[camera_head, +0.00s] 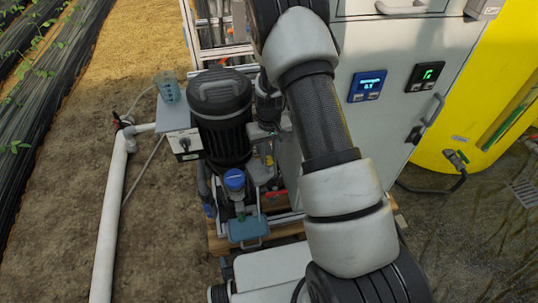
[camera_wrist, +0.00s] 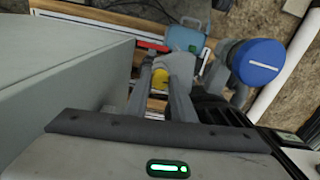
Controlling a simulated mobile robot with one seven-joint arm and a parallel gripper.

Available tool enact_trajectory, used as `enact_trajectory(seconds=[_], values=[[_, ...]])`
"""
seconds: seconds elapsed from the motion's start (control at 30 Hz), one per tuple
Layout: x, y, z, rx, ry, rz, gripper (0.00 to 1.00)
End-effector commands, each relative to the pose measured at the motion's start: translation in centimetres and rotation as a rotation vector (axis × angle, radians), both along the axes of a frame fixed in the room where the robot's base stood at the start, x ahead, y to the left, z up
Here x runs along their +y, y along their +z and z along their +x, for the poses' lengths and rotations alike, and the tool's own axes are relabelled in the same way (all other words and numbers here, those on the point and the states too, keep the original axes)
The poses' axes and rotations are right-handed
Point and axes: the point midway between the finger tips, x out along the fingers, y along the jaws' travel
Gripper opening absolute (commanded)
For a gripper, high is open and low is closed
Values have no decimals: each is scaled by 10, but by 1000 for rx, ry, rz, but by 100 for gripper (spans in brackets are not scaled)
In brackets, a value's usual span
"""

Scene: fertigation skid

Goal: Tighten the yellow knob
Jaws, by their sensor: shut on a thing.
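The yellow knob (camera_wrist: 160,78) shows in the wrist view between the two grey fingers of my gripper (camera_wrist: 162,70). The fingers are closed on its sides, one left and one right. A grey body lies just beyond the knob. The fingers and that body hide part of the knob, so its angle cannot be read. In the head view my arm covers the middle of the picture, and I cannot make out the gripper clearly there.
A blue-capped part (camera_wrist: 258,62) stands close right of my fingers; its cap also shows in the head view (camera_head: 234,179). The grey cabinet (camera_wrist: 70,80) rises close on the left. A black motor (camera_head: 222,115), white pipe (camera_head: 112,215) and yellow tank (camera_head: 490,85) stand around.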

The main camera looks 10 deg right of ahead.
Motion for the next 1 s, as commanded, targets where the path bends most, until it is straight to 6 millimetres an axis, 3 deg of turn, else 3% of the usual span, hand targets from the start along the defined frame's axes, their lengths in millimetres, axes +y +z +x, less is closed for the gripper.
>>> enact_trajectory(seconds=[0.37,1.0], values=[[1,1,0,1,-142,0,0],[0,1,0,1,-733,-1,0]])
